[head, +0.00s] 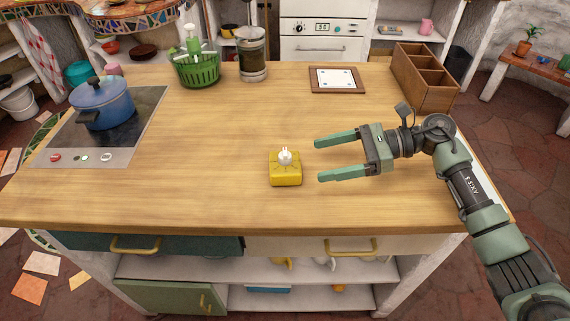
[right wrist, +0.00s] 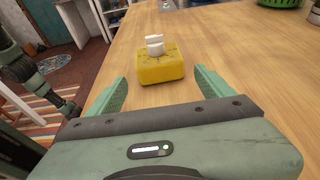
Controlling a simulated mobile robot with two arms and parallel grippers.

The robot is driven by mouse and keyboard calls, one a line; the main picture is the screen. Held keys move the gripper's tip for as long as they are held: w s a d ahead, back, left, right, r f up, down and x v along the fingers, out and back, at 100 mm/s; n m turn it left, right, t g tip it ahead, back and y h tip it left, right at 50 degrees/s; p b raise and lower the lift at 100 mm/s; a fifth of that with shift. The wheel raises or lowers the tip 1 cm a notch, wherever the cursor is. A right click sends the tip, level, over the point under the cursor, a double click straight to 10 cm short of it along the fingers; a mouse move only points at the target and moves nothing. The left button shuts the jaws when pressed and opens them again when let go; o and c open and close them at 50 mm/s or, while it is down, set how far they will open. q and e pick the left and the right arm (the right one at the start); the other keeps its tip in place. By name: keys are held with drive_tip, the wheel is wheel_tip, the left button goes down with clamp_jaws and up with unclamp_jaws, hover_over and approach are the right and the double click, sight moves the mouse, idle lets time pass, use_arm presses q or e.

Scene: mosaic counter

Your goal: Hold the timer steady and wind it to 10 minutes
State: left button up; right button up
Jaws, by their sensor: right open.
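The timer is a small yellow box (head: 286,175) with a white knob (head: 285,156) on its top. It sits upright on the wooden counter, near the middle front. My right gripper (head: 319,160) is open and empty to the right of the timer, its two green fingers pointing left towards it. In the right wrist view the timer (right wrist: 162,66) stands just beyond the open fingertips, between them in the picture and not touched. Its white knob (right wrist: 155,45) and dark marks on the top face show there. My left gripper is not in the head view.
A blue pot (head: 102,106) stands on the cooktop (head: 62,148) at the left. A green basket (head: 197,71), a glass jar (head: 251,55), a framed white board (head: 337,79) and a wooden divided box (head: 424,80) stand along the back. The counter around the timer is clear.

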sight(290, 166)
drive_tip(key=p+x, duration=0.2)
drive_tip(key=x, duration=0.3)
drive_tip(key=shift+s+a+r, duration=0.15)
drive_tip(key=shift+r, duration=0.05)
drive_tip(key=shift+a+f+b, duration=0.65)
drive_tip(key=shift+a+b, duration=0.65)
drive_tip(key=shift+a, duration=0.4)
